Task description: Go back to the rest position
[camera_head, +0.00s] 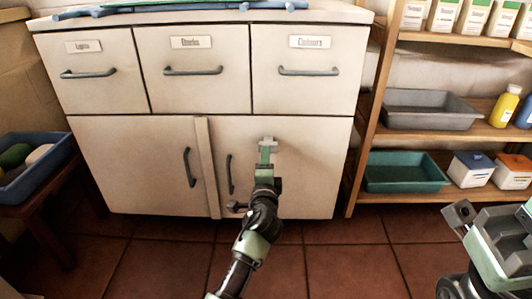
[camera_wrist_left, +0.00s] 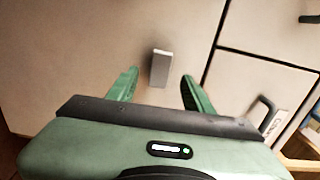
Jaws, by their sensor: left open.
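My left gripper (camera_head: 267,150) reaches up from the bottom middle of the head view to the front of the white cabinet's lower right door (camera_head: 310,165). In the left wrist view its two green fingers stand apart, and it is open. A small grey block (camera_wrist_left: 161,68) shows between and beyond the fingers against the pale front. I cannot tell whether the fingers touch it. My right gripper (camera_head: 491,222) is at the right edge of the head view, partly cut off, away from the cabinet. I cannot tell whether its jaws are apart.
The cabinet has three closed labelled drawers (camera_head: 200,70) above two closed doors. A wooden shelf (camera_head: 385,60) on the right holds a grey tray (camera_head: 425,110), a teal tray (camera_head: 400,175) and bottles. A blue bin (camera_head: 30,165) stands at left. The tiled floor (camera_head: 335,265) in front is clear.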

